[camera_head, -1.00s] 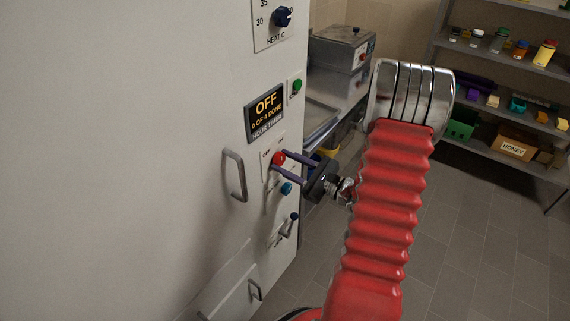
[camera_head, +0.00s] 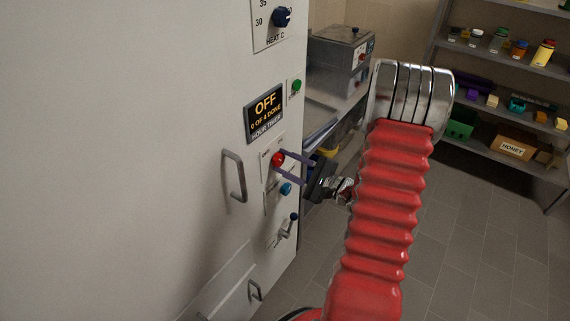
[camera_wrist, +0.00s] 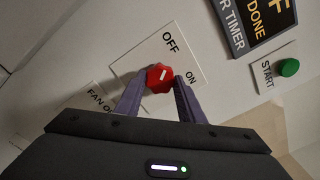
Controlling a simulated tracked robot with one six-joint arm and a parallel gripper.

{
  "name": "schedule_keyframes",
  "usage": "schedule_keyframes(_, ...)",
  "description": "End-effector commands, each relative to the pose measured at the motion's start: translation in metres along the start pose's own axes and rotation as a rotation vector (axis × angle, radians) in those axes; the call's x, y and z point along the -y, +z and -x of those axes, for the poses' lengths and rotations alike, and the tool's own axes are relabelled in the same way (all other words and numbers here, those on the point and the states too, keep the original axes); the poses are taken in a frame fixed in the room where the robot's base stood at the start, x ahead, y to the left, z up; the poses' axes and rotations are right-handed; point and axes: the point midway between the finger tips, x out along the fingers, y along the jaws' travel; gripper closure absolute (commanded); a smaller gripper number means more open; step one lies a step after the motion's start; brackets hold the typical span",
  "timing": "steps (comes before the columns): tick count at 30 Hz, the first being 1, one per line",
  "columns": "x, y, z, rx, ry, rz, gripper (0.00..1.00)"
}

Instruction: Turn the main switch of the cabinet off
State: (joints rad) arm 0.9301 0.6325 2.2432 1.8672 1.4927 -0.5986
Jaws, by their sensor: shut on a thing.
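The cabinet (camera_head: 130,150) is a tall white body filling the left of the head view. Its red main switch knob (camera_head: 278,159) sits on a plate marked OFF and ON; in the wrist view the red knob (camera_wrist: 159,77) bears a short white mark. I cannot tell surely which word the mark points at. My gripper (camera_wrist: 161,82) has its two purple fingers closed on the knob, one on each side. My gripper also shows in the head view (camera_head: 281,168), reaching in from the right. The black display (camera_head: 265,113) reads OFF above HOUR TIMER.
A green START button (camera_head: 296,86) is above the switch. A blue button (camera_head: 286,189) and a small lever (camera_head: 288,227) are below it. A door handle (camera_head: 235,175) stands out at the left. A metal bench and shelves (camera_head: 500,65) are behind.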

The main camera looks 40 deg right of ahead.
Motion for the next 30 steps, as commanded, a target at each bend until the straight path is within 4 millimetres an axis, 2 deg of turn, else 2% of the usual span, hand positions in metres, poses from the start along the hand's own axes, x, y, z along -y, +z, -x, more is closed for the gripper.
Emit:
schedule_keyframes(5, -0.004, 0.001, 0.0, 0.002, 0.008, -0.005, 0.87)
schedule_keyframes(6, -0.004, 0.001, 0.0, 0.003, 0.008, -0.005, 0.62)
schedule_keyframes(13, -0.003, 0.001, 0.0, 0.002, 0.005, -0.004, 0.46)
schedule_keyframes(23, -0.001, 0.0, 0.002, 0.001, 0.003, -0.003, 0.46)
schedule_keyframes(30, -0.001, -0.001, 0.022, -0.002, 0.002, -0.002, 0.46)
